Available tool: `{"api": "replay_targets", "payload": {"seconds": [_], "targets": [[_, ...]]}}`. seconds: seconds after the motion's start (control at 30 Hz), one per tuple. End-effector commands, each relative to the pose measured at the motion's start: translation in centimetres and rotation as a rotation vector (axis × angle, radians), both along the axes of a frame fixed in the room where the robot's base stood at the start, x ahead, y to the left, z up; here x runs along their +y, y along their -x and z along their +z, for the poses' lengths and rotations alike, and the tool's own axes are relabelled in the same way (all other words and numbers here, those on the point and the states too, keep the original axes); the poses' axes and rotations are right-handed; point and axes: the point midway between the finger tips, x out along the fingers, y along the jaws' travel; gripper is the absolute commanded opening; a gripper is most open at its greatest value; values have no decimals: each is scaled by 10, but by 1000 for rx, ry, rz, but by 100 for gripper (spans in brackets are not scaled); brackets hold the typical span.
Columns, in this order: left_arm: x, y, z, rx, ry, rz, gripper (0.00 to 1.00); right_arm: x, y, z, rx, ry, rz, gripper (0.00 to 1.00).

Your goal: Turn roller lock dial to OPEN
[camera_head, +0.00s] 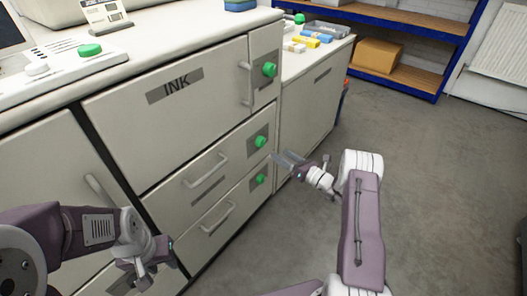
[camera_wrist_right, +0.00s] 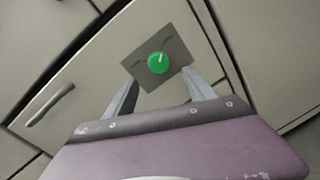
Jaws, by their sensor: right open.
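Green dials on grey plates show on the cabinet front in the head view: an upper dial (camera_head: 269,69) beside the INK door, a middle dial (camera_head: 260,142) and a lower dial (camera_head: 260,179) by the drawers. Which is the roller lock is not legible. My right gripper (camera_head: 280,159) is open and empty, just in front of the drawer dials. In the right wrist view, one green dial (camera_wrist_right: 158,62) with a pale pointer mark lies beyond and between the fingertips (camera_wrist_right: 168,82), apparently untouched. My left gripper (camera_head: 155,262) is at lower left; its jaw opening is unclear.
The countertop (camera_head: 190,36) carries another green knob (camera_head: 90,49) on a panel. Blue shelving (camera_head: 410,85) stands at the back. Grey floor (camera_head: 430,160) is clear at right.

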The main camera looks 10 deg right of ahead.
Motion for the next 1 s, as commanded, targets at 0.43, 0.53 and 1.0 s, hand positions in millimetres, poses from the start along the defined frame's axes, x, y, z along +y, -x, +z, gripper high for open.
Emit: {"api": "replay_targets", "payload": {"seconds": [0.43,0.53,1.0], "targets": [[0,0,-27,0,0,0,36,37,-56,-1,-2,3,5,63],[0,0,-32,0,0,0,36,45,-68,-1,0,5,5,63],[0,0,-33,0,0,0,36,50,-77,2,3,4,3,35]]}}
